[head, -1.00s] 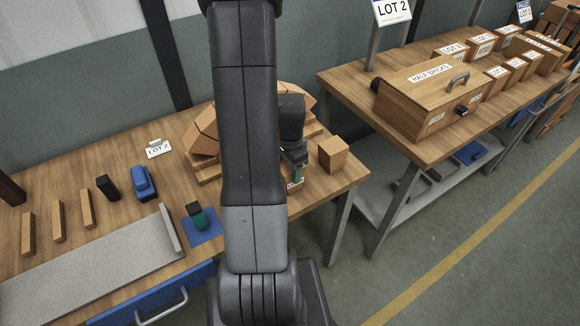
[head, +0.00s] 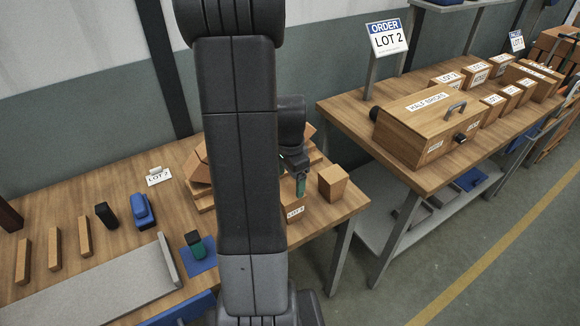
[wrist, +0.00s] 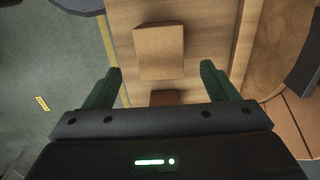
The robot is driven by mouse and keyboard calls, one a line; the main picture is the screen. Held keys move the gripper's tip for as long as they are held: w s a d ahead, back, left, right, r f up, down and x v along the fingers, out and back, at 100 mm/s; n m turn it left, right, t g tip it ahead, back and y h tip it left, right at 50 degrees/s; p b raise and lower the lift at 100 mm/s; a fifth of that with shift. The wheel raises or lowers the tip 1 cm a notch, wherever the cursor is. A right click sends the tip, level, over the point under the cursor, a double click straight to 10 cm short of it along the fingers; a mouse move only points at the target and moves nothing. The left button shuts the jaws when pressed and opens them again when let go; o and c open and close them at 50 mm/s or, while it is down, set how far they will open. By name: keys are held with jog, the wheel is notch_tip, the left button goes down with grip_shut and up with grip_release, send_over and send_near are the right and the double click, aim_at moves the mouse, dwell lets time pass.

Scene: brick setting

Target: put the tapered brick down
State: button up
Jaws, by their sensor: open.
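My gripper (head: 301,188) is open, its green fingers pointing down over the right part of the wooden table. In the wrist view its fingertips (wrist: 163,70) are wide apart with nothing clamped between them. A small brown block (wrist: 165,98) lies below, between the fingers. In the head view a brick-coloured block with a LOT label (head: 293,211) stands under the gripper, partly hidden by my arm. A larger plain block (head: 332,183) stands just to its right; it also shows in the wrist view (wrist: 159,52). I cannot tell which block is the tapered brick.
Tapered pieces on a stepped wooden form (head: 201,168) stand behind my arm, mostly hidden. Thin bricks (head: 54,249), a blue tool (head: 142,210) and a grey slab (head: 100,285) are at left. A second table with a HALF BRICKS box (head: 425,122) stands right, across a gap.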

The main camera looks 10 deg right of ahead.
jog(key=shift+r, duration=2.3)
